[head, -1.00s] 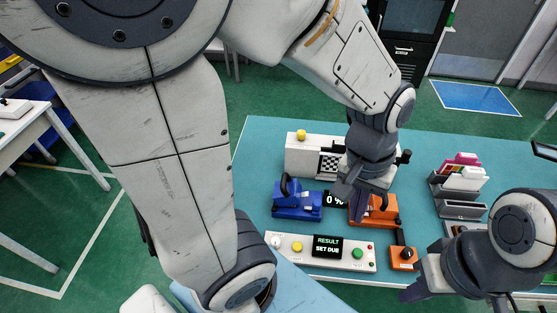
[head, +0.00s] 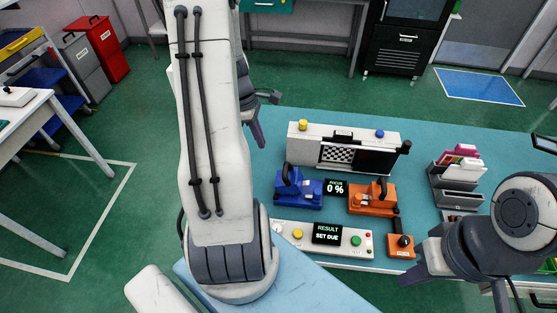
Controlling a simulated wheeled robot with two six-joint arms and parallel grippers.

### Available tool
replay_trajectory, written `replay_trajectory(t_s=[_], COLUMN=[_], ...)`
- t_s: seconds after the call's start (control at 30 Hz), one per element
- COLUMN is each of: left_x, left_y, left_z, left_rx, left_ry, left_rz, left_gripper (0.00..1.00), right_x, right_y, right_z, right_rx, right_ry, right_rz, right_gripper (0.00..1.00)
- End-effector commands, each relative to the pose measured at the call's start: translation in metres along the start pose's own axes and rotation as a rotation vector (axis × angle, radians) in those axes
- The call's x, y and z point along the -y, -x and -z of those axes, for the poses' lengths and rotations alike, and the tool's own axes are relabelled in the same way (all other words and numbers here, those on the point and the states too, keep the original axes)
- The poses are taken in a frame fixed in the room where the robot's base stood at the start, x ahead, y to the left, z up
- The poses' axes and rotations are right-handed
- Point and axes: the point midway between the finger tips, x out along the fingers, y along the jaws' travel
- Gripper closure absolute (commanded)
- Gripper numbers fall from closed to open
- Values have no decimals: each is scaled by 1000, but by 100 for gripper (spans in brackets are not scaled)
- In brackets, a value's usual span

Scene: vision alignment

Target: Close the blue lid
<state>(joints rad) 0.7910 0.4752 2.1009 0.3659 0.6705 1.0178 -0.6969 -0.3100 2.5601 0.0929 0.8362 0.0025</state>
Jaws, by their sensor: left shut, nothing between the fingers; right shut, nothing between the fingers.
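A blue fixture (head: 298,190) sits on the teal table in the head view, left of a small display reading 0 %. A blue piece with a dark looped handle (head: 288,172) rises at its left end; I cannot tell the lid's exact angle. My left gripper (head: 259,136) is shut and empty, partly hidden by my own arm, up and left of the blue fixture and apart from it. My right gripper (head: 420,276) is shut and empty at the front right, beside the orange block with a black knob (head: 401,244).
An orange fixture (head: 370,199) stands right of the display (head: 336,188). A white unit with a checkered panel (head: 338,154) stands behind. A white control panel (head: 283,233) reading SET DUE lies in front. A grey holder (head: 456,194) stands at the right.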

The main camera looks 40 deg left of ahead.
Motion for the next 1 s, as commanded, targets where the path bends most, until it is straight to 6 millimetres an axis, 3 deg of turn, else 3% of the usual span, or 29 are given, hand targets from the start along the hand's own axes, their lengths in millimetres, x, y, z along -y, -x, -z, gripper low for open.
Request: replay_trajectory(t_s=[0.33, 0.6, 1.0], left_x=[2, 1, 0], left_y=[-75, -96, -99], left_z=[-1, -26, -29], left_rx=[0, 0, -1], left_ry=[-3, -5, -5], left_rz=[7, 2, 0], left_gripper=[100, 100, 100], right_x=[0, 1, 1], right_y=[6, 13, 13], right_z=[0, 1, 1], right_rx=[0, 0, 0], right_ry=[0, 0, 0], right_rz=[0, 0, 0], right_gripper=[100, 100, 100])
